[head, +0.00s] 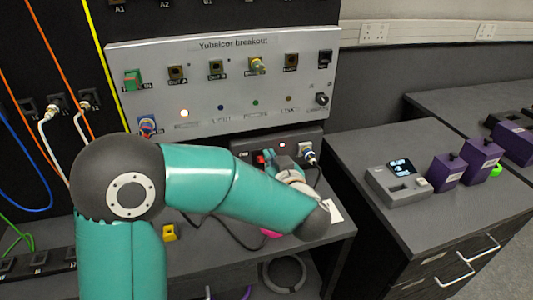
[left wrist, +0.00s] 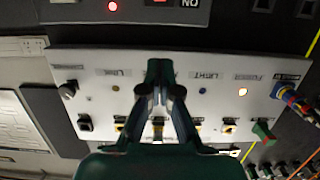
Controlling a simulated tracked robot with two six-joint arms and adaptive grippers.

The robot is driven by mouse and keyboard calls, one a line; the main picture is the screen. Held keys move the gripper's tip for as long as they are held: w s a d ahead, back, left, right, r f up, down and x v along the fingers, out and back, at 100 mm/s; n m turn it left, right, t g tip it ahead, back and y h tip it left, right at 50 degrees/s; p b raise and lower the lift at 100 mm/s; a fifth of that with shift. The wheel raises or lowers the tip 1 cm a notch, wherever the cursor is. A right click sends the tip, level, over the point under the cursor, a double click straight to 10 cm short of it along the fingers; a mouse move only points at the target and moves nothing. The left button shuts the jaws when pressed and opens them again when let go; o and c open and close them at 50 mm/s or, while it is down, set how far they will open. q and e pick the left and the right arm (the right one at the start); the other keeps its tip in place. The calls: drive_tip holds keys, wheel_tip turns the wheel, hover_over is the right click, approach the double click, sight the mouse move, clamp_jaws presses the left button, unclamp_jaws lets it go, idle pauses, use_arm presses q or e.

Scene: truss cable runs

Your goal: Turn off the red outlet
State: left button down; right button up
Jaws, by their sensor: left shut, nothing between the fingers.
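A dark grey outlet box (head: 240,146) stands on the bench below the grey "Yubelcor breakout" panel. It has a lit red light (head: 282,145) and a red switch (head: 260,158); a white and blue plug (head: 308,153) with a black cable is at its right end. In the left wrist view, which is upside down, the red light (left wrist: 112,6) shows at the top edge, with the switch mostly cut off beside an "ON" label. My left gripper (head: 268,157) is shut and empty, close in front of the switch; I cannot tell if it touches. My right gripper is out of view.
The breakout panel (head: 220,105) above the box carries sockets, plugs, small lights and a knob. Cables hang at the left. A yellow block (head: 169,233) lies on the bench. A grey device (head: 398,185) and purple blocks (head: 446,172) stand on the right cabinet.

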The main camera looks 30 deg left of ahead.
use_arm(q)
drive_tip(key=p, duration=0.1)
hover_over(261, 159)
drive_tip(key=w+a, duration=0.1)
drive_tip(key=shift+f, duration=0.95)
drive_tip(key=f, duration=0.1)
drive_tip(key=s+d+f, duration=0.1)
drive_tip(key=f, duration=0.1)
drive_tip(key=shift+s+d+f, duration=0.15)
drive_tip(key=shift+d+f, duration=0.1)
drive_tip(key=shift+d, duration=0.1)
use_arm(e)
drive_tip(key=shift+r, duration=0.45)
